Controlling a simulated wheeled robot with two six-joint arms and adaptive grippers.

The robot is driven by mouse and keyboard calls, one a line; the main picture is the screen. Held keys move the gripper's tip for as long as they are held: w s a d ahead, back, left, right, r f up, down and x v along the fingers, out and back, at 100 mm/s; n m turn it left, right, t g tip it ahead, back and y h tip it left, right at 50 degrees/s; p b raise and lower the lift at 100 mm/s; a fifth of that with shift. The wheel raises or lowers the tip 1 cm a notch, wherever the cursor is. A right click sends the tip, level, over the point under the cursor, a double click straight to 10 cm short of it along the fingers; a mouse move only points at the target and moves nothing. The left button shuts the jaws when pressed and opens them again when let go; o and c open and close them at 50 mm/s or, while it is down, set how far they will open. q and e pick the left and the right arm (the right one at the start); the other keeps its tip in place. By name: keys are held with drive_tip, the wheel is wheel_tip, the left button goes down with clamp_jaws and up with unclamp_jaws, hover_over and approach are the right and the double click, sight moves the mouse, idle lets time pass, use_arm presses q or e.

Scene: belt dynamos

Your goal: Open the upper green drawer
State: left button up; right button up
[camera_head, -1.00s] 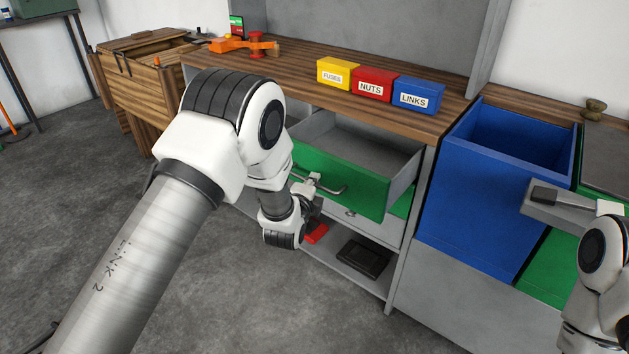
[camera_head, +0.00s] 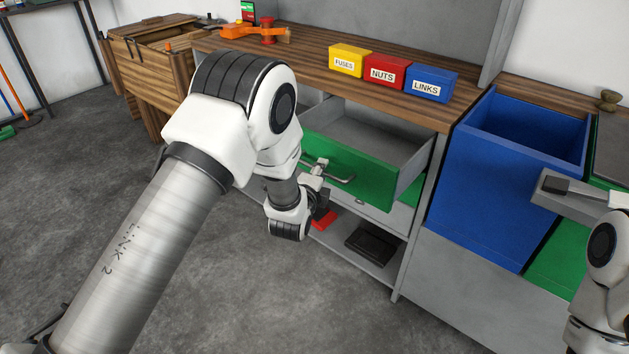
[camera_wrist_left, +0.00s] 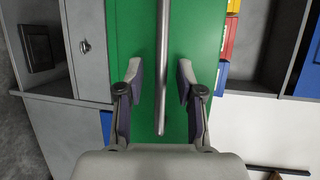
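The upper green drawer (camera_head: 350,165) stands pulled well out of the bench, and its grey inside shows in the head view. Its metal bar handle (camera_head: 340,178) is on the green front; in the left wrist view the handle (camera_wrist_left: 162,60) runs between my fingers. My left gripper (camera_head: 317,170) is at the handle, partly hidden by my own wrist. In the left wrist view my left gripper (camera_wrist_left: 160,85) is open, one finger either side of the bar, with gaps to both.
Yellow (camera_head: 346,60), red (camera_head: 385,73) and blue (camera_head: 432,84) labelled boxes stand on the bench top. A blue bin (camera_head: 480,190) stands right of the drawer. A red item (camera_head: 324,219) and a black tray (camera_head: 373,244) lie on the lower shelf. Floor in front is free.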

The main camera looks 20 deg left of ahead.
use_arm(q)
drive_tip(key=s+r, duration=0.2)
drive_tip(key=s, duration=0.8)
drive_tip(key=shift+s+d, duration=0.25)
drive_tip(key=shift+s, duration=0.1)
drive_tip(key=s+a+f+n+g, duration=0.2)
drive_tip(key=s+f+n+g, duration=0.25)
drive_tip(key=s+f, duration=0.8)
drive_tip(key=s+a+f+n+g, duration=0.2)
drive_tip(key=s+f+n+g, duration=0.3)
drive_tip(key=s+f, duration=0.7)
drive_tip(key=s+f+n+g+h, duration=0.1)
drive_tip(key=s+f+n+g, duration=0.2)
drive_tip(key=s+n+g, duration=0.45)
wheel_tip(320, 180, up, 15)
drive_tip(key=s+n+t+p, duration=0.1)
drive_tip(key=p, duration=1.4)
drive_tip(key=shift+s+d+n, duration=0.4)
drive_tip(key=shift+d, duration=0.05)
